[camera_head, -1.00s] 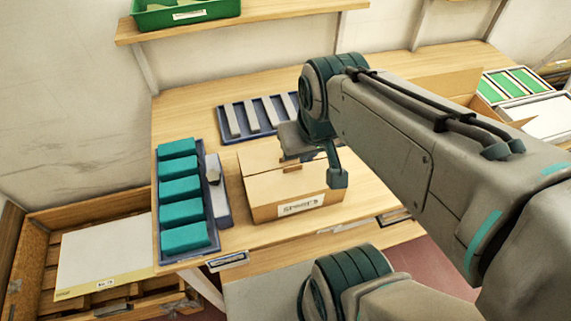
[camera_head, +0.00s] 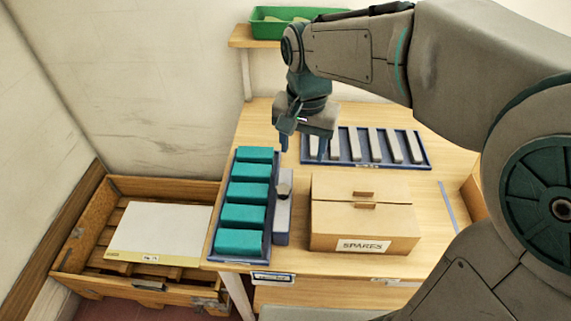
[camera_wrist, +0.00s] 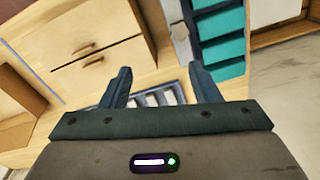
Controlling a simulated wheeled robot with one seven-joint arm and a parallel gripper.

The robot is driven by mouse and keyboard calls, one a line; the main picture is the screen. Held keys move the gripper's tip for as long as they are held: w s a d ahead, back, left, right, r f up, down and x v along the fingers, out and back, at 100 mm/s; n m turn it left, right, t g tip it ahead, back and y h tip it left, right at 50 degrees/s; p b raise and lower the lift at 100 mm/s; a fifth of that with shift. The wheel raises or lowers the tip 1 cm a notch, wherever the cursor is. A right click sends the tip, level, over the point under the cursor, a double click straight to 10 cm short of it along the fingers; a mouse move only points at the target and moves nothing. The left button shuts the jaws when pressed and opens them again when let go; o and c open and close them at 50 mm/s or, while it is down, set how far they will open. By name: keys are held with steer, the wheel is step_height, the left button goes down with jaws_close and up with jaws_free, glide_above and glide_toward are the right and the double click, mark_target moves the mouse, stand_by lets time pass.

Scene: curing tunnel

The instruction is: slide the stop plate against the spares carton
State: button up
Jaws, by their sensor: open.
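The stop plate (camera_head: 283,222) is a narrow grey-blue piece with a dark-topped knob. It stands right beside the tray of teal blocks, with a narrow strip of bare table between it and the carton. The spares carton (camera_head: 335,229) is a closed brown box labelled SPARES, to the plate's right. In the wrist view the carton (camera_wrist: 90,50) is at upper left, and part of the stop plate (camera_wrist: 179,35) shows beside it. My gripper (camera_head: 303,148) is open and empty, above the table behind the plate and carton; its fingers also show in the wrist view (camera_wrist: 163,80).
A blue tray (camera_head: 212,245) of several teal blocks borders the plate on the left. Another blue tray (camera_head: 425,163) with several grey bars lies behind the carton. A wooden crate (camera_head: 70,262) stands left of the table. A green bin (camera_head: 262,28) sits on the shelf.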

mark_target(282, 190)
steer(key=shift+m+g, duration=0.3)
steer(key=a+f, duration=0.1)
steer(key=f, duration=0.4)
steer(key=w+a+f, duration=0.1)
steer(key=f, duration=0.4)
steer(key=a+f, duration=0.2)
steer(key=f, duration=0.3)
steer(key=shift+w+a+p, duration=0.1)
steer(key=shift+w+p, duration=0.05)
steer(key=shift+p, duration=0.2)
